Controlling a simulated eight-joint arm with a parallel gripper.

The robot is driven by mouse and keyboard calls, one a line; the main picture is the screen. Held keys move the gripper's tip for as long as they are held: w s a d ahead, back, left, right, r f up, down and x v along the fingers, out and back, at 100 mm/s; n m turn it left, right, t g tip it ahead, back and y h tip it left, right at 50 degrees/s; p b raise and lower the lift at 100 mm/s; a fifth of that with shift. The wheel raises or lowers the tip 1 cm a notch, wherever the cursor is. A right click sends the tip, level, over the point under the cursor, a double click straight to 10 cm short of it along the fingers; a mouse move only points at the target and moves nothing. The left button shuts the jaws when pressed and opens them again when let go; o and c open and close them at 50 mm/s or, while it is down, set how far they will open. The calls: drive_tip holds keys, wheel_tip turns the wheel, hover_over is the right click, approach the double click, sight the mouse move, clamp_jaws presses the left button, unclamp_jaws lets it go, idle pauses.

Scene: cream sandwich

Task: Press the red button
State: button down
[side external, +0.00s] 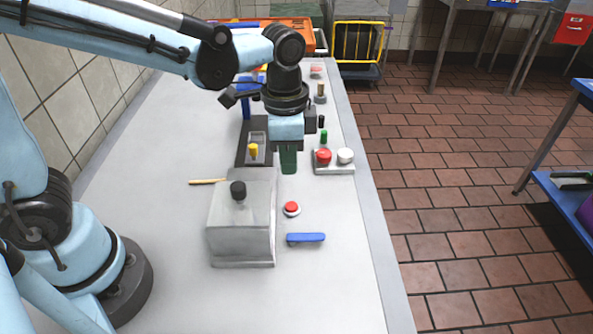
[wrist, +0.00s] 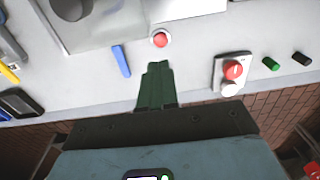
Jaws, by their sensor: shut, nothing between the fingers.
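A small red button (side external: 292,208) in a pale round base sits on the grey counter, just right of a metal box. It also shows in the wrist view (wrist: 160,40), near the top centre. My gripper (side external: 288,170) has green fingers, pressed together and pointing down, with nothing between them. In the side view it is above and farther back than the button, apart from it. In the wrist view the closed fingertips (wrist: 158,64) appear just below the button. A white plate (side external: 347,169) with a red round top (side external: 323,156) and a white one (side external: 345,156) lies to the right.
The metal box (side external: 240,235) with a black knob stands left of the button. A blue bar (side external: 305,238) lies in front of it. The counter's right edge (side external: 372,200) is close by.

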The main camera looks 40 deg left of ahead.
sight(292, 206)
wheel_tip(292, 206, down, 10)
drive_tip(key=shift+w+r, duration=0.15)
drive_tip(key=shift+r, duration=0.1)
drive_tip(key=shift+f, duration=0.1)
idle(0.5)
drive_tip(key=shift+f, duration=0.85)
drive_tip(key=shift+w, duration=0.1)
drive_tip(key=shift+r, duration=0.15)
wheel_tip(292, 206, up, 14)
drive_tip(key=shift+s, duration=0.3)
drive_tip(key=shift+r, duration=0.1)
idle(0.3)
drive_tip(key=s+a+n+t, duration=0.4)
drive_tip(key=a+n+t, duration=0.2)
drive_tip(key=a+n, duration=0.3)
drive_tip(key=shift+s+a+t, duration=0.35)
drive_tip(key=shift+a+t, duration=0.05)
drive_tip(key=shift+a, duration=0.2)
